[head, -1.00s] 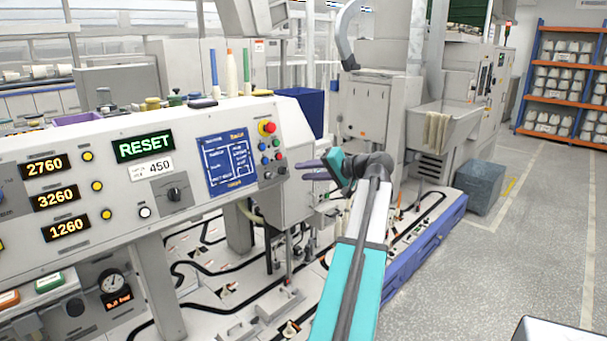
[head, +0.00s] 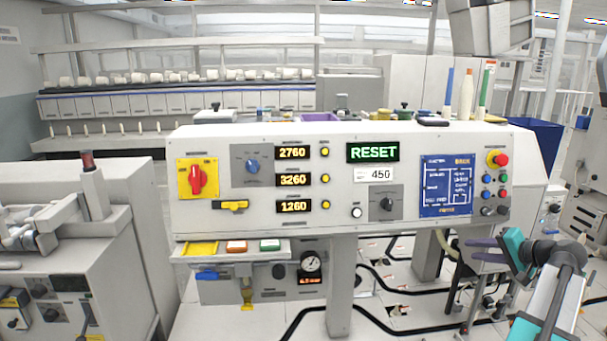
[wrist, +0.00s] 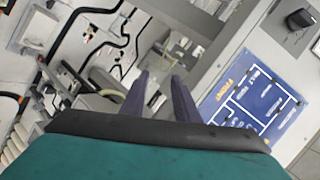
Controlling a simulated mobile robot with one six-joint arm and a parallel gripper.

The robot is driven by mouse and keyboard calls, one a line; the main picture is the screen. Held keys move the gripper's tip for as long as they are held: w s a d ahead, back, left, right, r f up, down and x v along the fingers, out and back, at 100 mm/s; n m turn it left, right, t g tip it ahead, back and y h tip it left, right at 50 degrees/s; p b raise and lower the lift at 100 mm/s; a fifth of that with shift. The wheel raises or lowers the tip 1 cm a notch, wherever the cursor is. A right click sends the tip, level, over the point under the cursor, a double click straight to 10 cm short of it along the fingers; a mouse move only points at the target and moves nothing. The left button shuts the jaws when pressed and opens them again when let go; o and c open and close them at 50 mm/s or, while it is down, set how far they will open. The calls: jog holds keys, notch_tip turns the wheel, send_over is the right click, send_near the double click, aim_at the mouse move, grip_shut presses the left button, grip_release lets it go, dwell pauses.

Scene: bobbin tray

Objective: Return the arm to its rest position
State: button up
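My gripper (head: 478,249) is at the right in the head view, with teal housing and purple fingers pointing left. It is just below the right end of the control panel (head: 345,222), near the blue screen (head: 446,188). In the wrist view my gripper (wrist: 160,82) shows two fingers apart, with nothing between them. The arm bends at the lower right of the head view. The blue screen also shows in the wrist view (wrist: 252,98), right of the fingers. I cannot tell how far the fingers are from the panel.
The panel carries a red rotary switch (head: 197,179), a lit RESET display (head: 373,152) and a red emergency button (head: 497,159). A white machine (head: 95,250) stands at the left. A pressure gauge (head: 312,263) hangs below the panel. A blue bin (head: 533,140) stands behind, right.

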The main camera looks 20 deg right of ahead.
jog(key=w+a+f+n+g+y, duration=0.15)
jog(key=w+a+f, duration=0.25)
jog(key=a+f, duration=0.45)
jog(key=w+a+f+n+g+y, duration=0.15)
jog(key=w+a+f, duration=0.25)
jog(key=a+f, duration=0.5)
jog(key=w+a+f+g+y, duration=0.15)
jog(key=w+a+f, duration=0.25)
jog(key=a+f, duration=0.45)
jog(key=s+a+f+n+g, duration=0.35)
jog(key=a+f+g, duration=0.25)
jog(key=a+f, duration=1.15)
jog(key=s+a+f+n+g+h, duration=0.1)
jog(key=s+a+f+n+g, duration=0.1)
jog(key=s+a+f, duration=0.3)
jog(key=s+a+f+n+g+h, duration=0.2)
jog(key=s+a, duration=0.5)
jog(key=s, duration=0.5)
jog(key=s+a+f+n+g+h, duration=0.1)
jog(key=s+a+f+n+g, duration=0.2)
jog(key=s+a+f, duration=0.4)
jog(key=shift+s+f, duration=0.35)
jog(key=shift+s, duration=0.45)
jog(key=shift+g, duration=0.25)
